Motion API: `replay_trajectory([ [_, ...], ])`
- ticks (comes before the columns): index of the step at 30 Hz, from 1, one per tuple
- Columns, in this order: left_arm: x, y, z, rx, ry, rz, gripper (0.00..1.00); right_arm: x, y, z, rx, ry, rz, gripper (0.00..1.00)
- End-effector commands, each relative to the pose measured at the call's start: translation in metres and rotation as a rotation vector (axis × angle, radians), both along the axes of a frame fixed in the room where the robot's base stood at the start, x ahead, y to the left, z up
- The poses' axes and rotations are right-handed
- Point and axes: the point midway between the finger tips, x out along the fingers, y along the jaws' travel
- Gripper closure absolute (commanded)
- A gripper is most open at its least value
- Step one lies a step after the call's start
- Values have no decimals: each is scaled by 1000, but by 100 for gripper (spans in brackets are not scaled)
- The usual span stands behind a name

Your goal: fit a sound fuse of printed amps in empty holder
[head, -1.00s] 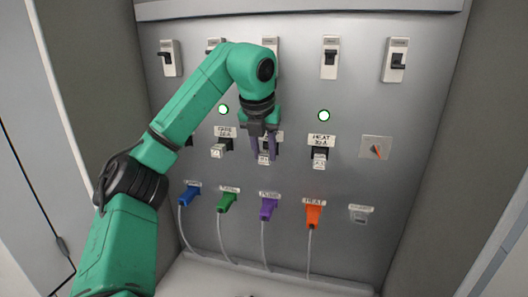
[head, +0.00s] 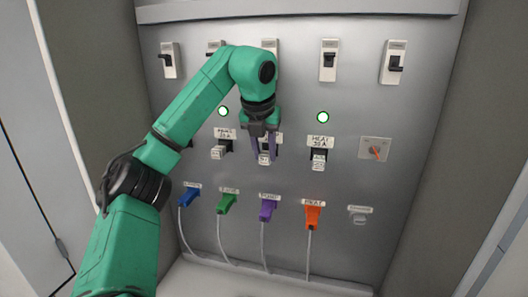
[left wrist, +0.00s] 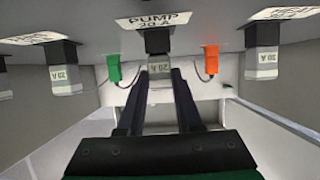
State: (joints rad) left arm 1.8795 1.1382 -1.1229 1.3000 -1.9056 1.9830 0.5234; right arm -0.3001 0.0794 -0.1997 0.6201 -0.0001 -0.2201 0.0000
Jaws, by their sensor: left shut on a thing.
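My left gripper (head: 263,158) is at the middle fuse holder, labelled PUMP 20 A in the left wrist view (left wrist: 158,40). Its two dark fingers (left wrist: 160,78) stand on either side of a pale clear fuse (left wrist: 159,68) and are shut on it. The fuse hangs under the black holder and touches it; how deep it sits I cannot tell. Its print reads 20 A, upside down in the wrist view. A fuse also shows in the HEAT holder (head: 319,156) and in the holder left of PUMP (head: 226,146). The leftmost holder is mostly behind my arm. My right gripper is out of view.
A row of switches (head: 329,62) runs above, with two lit green lamps (head: 323,117) below it. A dial (head: 375,150) is at right. Blue (head: 188,197), green (head: 227,201), purple (head: 268,208) and orange (head: 313,215) plugs with cables hang below the holders.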

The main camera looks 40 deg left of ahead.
Motion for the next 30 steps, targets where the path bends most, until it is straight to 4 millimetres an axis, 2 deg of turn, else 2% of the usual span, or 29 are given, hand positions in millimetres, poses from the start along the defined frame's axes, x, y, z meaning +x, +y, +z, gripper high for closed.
replay_trajectory([
  [1, 1, 1, 4, -2, -15, 2, 100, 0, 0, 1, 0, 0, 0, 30],
  [14, 1, 1, 7, -1, -21, 2, 100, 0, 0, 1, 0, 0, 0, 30],
  [15, 1, 1, 7, -2, -22, 3, 55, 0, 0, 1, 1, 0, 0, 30],
  [17, 1, 1, 7, -2, -23, 2, 32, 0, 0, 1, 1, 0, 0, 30],
  [26, 1, 1, 8, -2, -23, 2, 31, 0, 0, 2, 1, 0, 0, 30],
  [30, -3, -1, 14, -1, -24, 1, 31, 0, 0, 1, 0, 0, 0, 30],
])
